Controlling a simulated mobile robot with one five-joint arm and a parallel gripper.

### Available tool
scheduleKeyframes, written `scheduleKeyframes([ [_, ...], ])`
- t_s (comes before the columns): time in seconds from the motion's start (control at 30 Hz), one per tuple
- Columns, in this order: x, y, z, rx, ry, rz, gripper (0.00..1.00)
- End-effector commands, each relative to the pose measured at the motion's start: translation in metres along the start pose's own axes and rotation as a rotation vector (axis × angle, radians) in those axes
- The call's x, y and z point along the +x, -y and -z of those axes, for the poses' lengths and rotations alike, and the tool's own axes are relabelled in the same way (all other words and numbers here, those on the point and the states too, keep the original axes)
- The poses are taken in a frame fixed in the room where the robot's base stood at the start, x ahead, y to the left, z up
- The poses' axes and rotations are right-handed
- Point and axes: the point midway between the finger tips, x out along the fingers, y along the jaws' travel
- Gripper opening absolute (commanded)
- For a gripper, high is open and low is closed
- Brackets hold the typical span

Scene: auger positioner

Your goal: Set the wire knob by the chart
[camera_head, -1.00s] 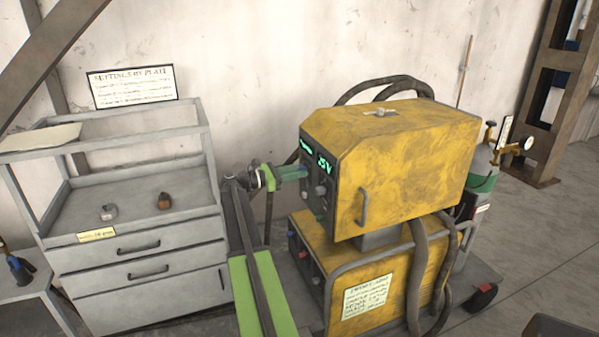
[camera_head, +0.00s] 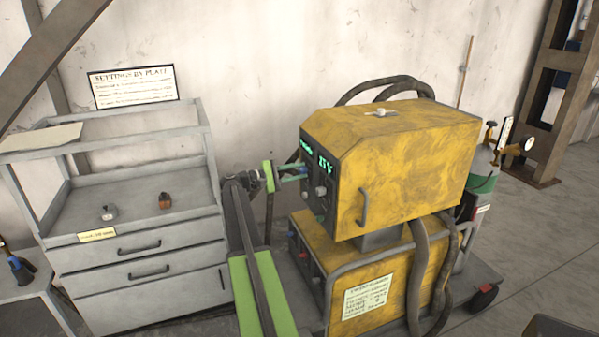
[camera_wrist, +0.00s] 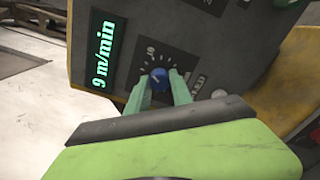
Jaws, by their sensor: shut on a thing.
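The wire knob (camera_wrist: 158,74) is a small blue knob on the dark front panel, with a ring of white dial marks. My gripper (camera_wrist: 160,80) has its two green fingers shut on it, one on each side. Beside it a green display (camera_wrist: 104,52) reads 9 m/min in the wrist view. In the head view my gripper (camera_head: 303,172) reaches the panel of the yellow welder (camera_head: 400,150) from the left and hides the knob. The chart (camera_head: 133,86), headed SETTINGS BY PLATE, stands atop the grey cabinet; its smaller lines are hard to read.
A second green display (camera_head: 325,162) shows volts, with a grey knob (camera_head: 321,191) below it. The grey cabinet (camera_head: 140,240) stands left of my arm; two small pieces lie on its shelf, with a yellow label (camera_head: 97,235) on its edge. A gas bottle stands right.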

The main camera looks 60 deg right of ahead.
Motion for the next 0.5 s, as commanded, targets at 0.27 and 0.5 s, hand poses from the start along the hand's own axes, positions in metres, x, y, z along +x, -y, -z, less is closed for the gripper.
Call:
scheduleKeyframes([
  [0.27, -0.001, 0.0032, -0.0012, 0.189, 0.003, 0.01, 0.0],
  [0.5, -0.0007, 0.0032, -0.0013, 0.281, 0.004, 0.01, 0.0],
])
